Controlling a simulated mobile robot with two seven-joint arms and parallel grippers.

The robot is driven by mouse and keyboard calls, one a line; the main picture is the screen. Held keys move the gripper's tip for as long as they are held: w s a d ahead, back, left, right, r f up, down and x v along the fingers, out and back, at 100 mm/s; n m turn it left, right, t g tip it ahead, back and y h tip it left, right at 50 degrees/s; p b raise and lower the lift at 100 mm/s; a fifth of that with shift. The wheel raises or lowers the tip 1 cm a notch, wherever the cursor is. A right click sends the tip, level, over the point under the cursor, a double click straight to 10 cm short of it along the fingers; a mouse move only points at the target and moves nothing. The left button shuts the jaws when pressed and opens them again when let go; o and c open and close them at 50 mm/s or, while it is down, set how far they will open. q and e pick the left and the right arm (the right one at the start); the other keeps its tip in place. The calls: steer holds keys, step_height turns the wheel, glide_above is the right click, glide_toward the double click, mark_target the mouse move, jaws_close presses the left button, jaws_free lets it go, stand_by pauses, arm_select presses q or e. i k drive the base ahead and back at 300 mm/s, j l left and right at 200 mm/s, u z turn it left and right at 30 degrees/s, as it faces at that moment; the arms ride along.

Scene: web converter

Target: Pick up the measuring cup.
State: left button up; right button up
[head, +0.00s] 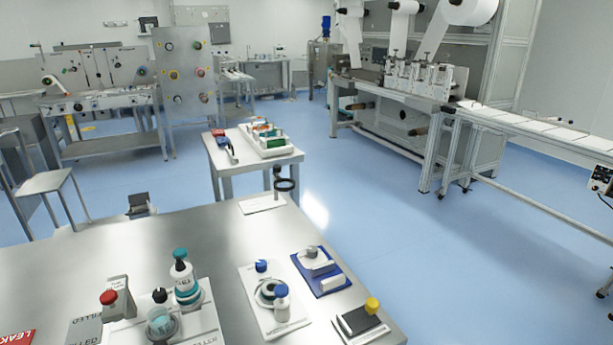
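A small clear cup with a teal tint (161,325), which looks like the measuring cup, stands at the front left of the near steel table (120,250). It sits on a white board (203,322) and its lower part is near the bottom edge of the picture. A white bottle with a teal cap (182,275) stands just behind it to the right. A small black knob or cap (159,296) shows right behind the cup. Neither of my grippers is in view.
A grey block with a red knob (112,298) stands left of the cup. White, blue and black boards with small parts (320,272) lie to the right. A ring stand (280,185) stands at the table's far edge. The table's left middle is clear.

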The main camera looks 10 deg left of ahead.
mark_target(158, 319)
steer(key=u, duration=1.3)
